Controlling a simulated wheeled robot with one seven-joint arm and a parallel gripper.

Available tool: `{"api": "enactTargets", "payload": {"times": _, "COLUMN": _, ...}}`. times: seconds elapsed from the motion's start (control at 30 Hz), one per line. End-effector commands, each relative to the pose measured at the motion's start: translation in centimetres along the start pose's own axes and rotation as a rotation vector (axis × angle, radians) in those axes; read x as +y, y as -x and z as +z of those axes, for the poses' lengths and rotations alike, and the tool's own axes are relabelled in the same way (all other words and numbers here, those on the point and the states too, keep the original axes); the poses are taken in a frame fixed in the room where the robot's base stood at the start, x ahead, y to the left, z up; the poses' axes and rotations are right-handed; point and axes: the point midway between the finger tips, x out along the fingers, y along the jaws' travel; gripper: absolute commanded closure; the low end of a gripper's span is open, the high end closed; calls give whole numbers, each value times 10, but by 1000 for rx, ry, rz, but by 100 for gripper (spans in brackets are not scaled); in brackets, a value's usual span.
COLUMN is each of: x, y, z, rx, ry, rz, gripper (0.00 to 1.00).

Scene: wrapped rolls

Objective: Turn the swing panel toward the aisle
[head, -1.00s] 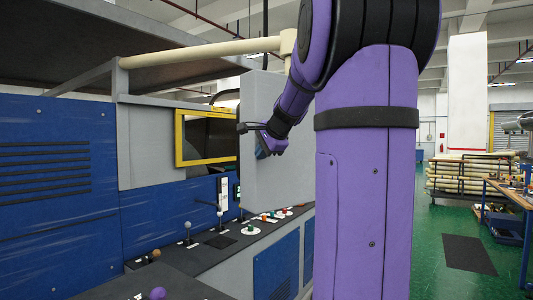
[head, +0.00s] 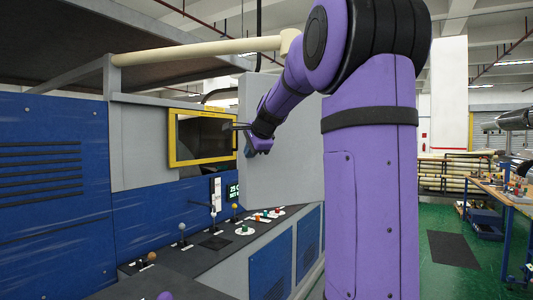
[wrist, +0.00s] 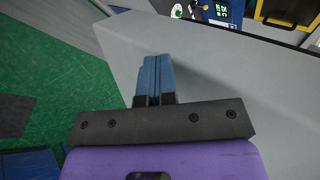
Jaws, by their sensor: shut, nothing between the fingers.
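The swing panel (head: 297,165) is a flat grey upright sheet below the end of a cream overhead pipe (head: 210,48). It stands to the right of the yellow-framed window (head: 203,137), and my arm hides part of its right side. In the wrist view the panel (wrist: 225,85) fills the middle and right as a broad grey face. My gripper (head: 249,151) is at the panel's left part in the head view. Its blue fingers (wrist: 152,62) are together with nothing between them and overlap the panel in the wrist view. I cannot tell whether they touch it.
Below the panel runs a dark control ledge (head: 215,243) with several knobs and levers. A blue machine wall (head: 55,190) stands at left. Green floor (head: 440,215) is open at right, with a dark mat (head: 453,249) and a workbench (head: 515,195) beyond.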

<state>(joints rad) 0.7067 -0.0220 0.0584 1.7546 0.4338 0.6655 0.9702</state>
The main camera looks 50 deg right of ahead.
Motion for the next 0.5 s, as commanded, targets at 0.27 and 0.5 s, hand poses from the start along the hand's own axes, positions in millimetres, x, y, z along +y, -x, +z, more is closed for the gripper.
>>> {"api": "enactTargets", "payload": {"times": 0.27, "x": -28, "y": -31, "z": 13, "rx": -14, "ry": 12, "rz": 0, "gripper": 100}}
{"api": "enactTargets", "payload": {"times": 0.5, "x": -48, "y": -52, "z": 14, "rx": 55, "ry": -49, "rz": 0, "gripper": 100}}
